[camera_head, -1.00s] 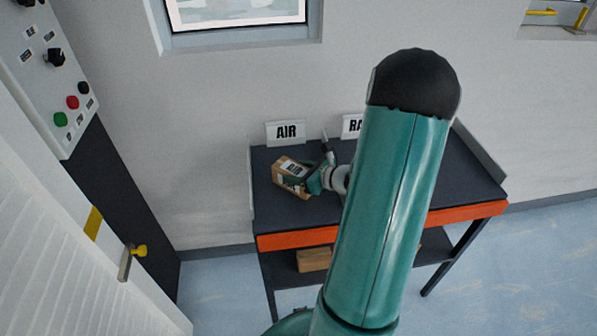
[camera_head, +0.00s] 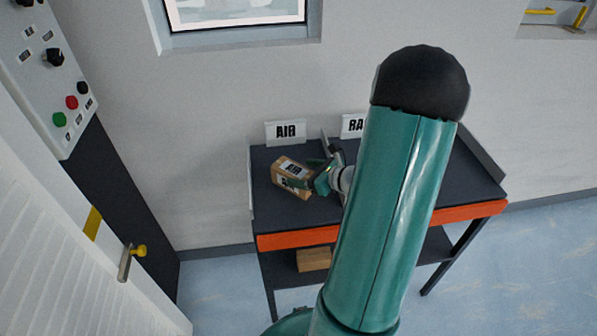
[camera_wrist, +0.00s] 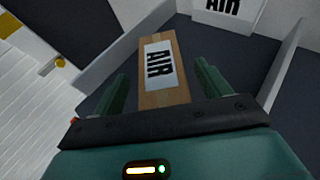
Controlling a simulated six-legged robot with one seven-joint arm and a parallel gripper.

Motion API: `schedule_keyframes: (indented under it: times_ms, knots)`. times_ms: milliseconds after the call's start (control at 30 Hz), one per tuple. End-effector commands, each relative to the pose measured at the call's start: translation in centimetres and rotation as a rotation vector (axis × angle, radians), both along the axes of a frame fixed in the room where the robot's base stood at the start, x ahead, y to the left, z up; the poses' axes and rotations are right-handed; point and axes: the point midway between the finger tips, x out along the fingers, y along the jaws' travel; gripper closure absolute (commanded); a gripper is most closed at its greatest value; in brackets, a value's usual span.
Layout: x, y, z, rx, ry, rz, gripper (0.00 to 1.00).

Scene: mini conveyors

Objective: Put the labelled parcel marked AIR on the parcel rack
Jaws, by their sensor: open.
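The brown parcel with a white AIR label (camera_head: 291,172) rests on the dark top of the parcel rack (camera_head: 400,200), at its left end in front of the AIR sign (camera_head: 285,132). In the wrist view the parcel (camera_wrist: 163,85) lies just ahead of the fingers, label up. My gripper (camera_head: 318,183) is open beside the parcel's right end. In the wrist view its green fingers (camera_wrist: 158,90) stand apart on either side of the parcel's near end, with visible gaps. Part of the rack top is hidden behind my arm.
A second sign (camera_head: 352,126), partly hidden by my arm, reads RA. Another brown box (camera_head: 313,259) sits on the rack's lower shelf. Raised side edges bound the rack top. A control panel (camera_head: 45,75) and a white door (camera_head: 80,250) with a yellow handle stand at the left.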

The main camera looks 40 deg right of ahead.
Motion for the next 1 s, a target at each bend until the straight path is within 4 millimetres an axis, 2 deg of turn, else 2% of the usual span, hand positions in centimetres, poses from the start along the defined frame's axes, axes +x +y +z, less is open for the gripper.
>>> schedule_keyframes:
  times_ms: [200, 400, 567, 733, 867, 967, 1000]
  knots:
    - [-4.5, -0.9, 2.0, -0.001, -0.001, -0.005, 0.24]
    - [-7.5, -1.5, 3.2, 0.000, 0.000, -0.003, 0.24]
    - [-8.4, -1.6, 3.6, 0.000, -0.001, -0.002, 0.24]
    - [-8.3, -1.3, 3.7, -0.007, 0.002, 0.013, 0.24]
    - [-6.7, 1.7, 5.1, -0.090, 0.017, 0.150, 0.24]
    - [-5.1, 6.5, 7.0, -0.232, 0.038, 0.368, 0.24]
    - [-4.7, 8.8, 7.8, -0.305, 0.046, 0.473, 0.24]
